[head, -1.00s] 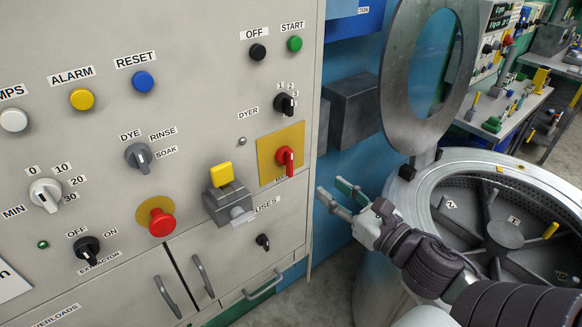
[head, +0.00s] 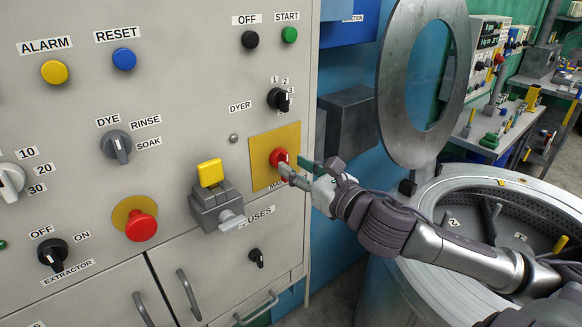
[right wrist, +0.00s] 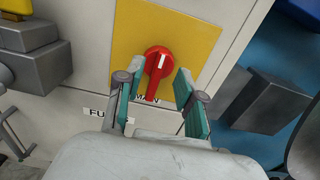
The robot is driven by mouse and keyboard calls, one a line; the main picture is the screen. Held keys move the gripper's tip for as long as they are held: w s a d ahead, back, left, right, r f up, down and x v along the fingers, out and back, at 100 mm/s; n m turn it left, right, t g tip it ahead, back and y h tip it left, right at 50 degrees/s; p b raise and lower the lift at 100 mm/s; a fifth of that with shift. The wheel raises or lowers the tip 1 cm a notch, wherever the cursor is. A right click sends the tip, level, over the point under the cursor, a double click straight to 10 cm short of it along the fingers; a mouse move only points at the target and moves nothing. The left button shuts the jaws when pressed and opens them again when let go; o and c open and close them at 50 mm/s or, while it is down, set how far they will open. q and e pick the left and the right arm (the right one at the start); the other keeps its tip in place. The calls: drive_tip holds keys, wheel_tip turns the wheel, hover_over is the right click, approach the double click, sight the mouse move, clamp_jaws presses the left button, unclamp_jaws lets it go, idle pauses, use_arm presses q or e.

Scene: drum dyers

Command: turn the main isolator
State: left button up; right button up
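The main isolator is a red rotary handle (head: 278,158) on a yellow square plate (head: 262,172), at the right edge of the grey panel. In the right wrist view the red handle (right wrist: 157,62) has its grip pointing down toward the MAIN label, with a white mark on its hub. My right gripper (head: 292,169) is at the plate, in front of the handle. In the right wrist view its fingers (right wrist: 160,78) are apart, one on each side of the handle's lower part. I cannot tell whether they touch it. My left gripper is not in view.
A grey box with a yellow top (head: 209,173) and a lever sticks out left of the isolator. A red stop button (head: 141,225) and several knobs sit further left. A round metal drum (head: 440,210) with a raised lid (head: 387,90) stands to the right.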

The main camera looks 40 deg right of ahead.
drive_tip(key=shift+w+a, duration=0.1)
drive_tip(key=shift+w, duration=0.9)
drive_tip(key=shift+c, duration=0.3)
clamp_jaws()
